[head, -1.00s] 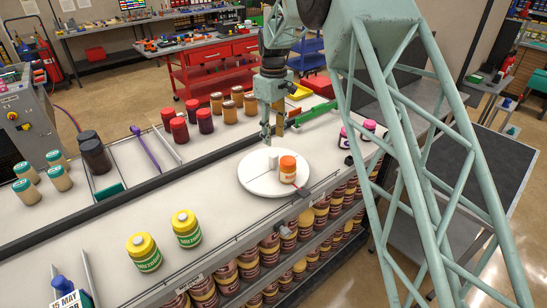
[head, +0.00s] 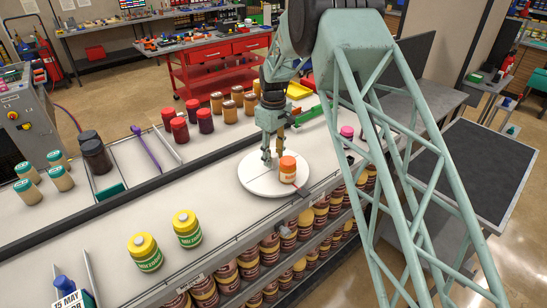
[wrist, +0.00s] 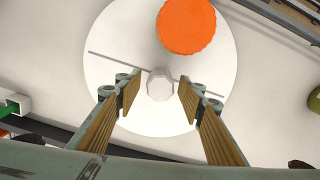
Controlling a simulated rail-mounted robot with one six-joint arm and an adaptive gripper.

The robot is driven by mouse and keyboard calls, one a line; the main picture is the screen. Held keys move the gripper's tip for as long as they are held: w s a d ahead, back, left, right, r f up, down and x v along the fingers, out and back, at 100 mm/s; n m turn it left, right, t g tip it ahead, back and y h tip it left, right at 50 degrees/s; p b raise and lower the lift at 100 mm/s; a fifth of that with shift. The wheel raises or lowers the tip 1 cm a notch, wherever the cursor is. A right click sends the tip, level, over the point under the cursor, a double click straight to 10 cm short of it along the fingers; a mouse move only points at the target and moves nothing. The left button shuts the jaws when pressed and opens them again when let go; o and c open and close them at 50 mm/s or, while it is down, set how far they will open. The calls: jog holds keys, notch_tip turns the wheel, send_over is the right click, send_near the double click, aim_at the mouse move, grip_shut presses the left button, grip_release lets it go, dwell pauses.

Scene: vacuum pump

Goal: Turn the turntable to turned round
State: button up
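The turntable (head: 262,186) is a white round disc on the bench, with a thin line across it and a small pale knob at its middle. In the wrist view the turntable (wrist: 110,50) fills the centre, and the knob (wrist: 160,86) stands between my fingers. A jar with an orange lid (head: 287,170) stands on the disc, off-centre; its lid also shows in the wrist view (wrist: 187,25). My gripper (head: 272,160) points down over the disc. In the wrist view my gripper (wrist: 158,98) is open, with a gap on both sides of the knob.
Two yellow-lidded jars (head: 166,240) stand at the front left. Red-lidded jars (head: 180,129) and several brown jars stand behind the dark rail. A green bar (head: 305,116) lies behind my gripper. A pink-lidded jar (head: 347,132) stands to the right.

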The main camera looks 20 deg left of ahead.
jog(key=shift+f, duration=0.1)
jog(key=c, duration=1.2)
jog(key=shift+o, duration=0.2)
jog(key=shift+d, duration=0.1)
